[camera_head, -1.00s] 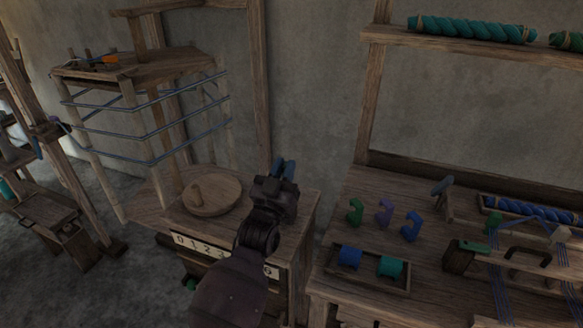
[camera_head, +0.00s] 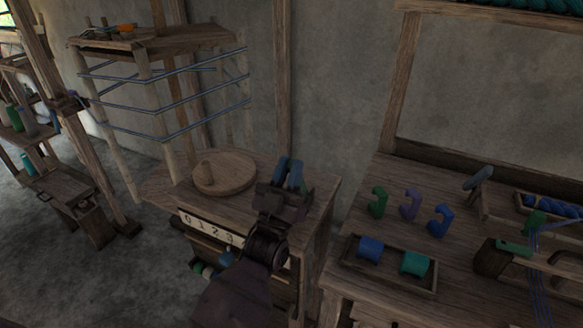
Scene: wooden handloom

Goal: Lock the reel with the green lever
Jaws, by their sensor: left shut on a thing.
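The reel (camera_head: 190,85) is a wooden frame with blue yarn around its posts, at the upper left. A wooden counter box (camera_head: 331,187) stands to its right. It carries a round disc (camera_head: 228,174) with a peg and a number strip (camera_head: 205,229). A small green piece (camera_head: 206,270) shows low on the box's front; I cannot tell whether it is the green lever. My right gripper is out of view.
A bench to the right holds green, purple and blue hooks (camera_head: 409,205) and a tray (camera_head: 392,281) with blue and green spools. A small blue piece (camera_head: 227,258) is beside the green one. Open floor (camera_head: 105,270) lies at lower left.

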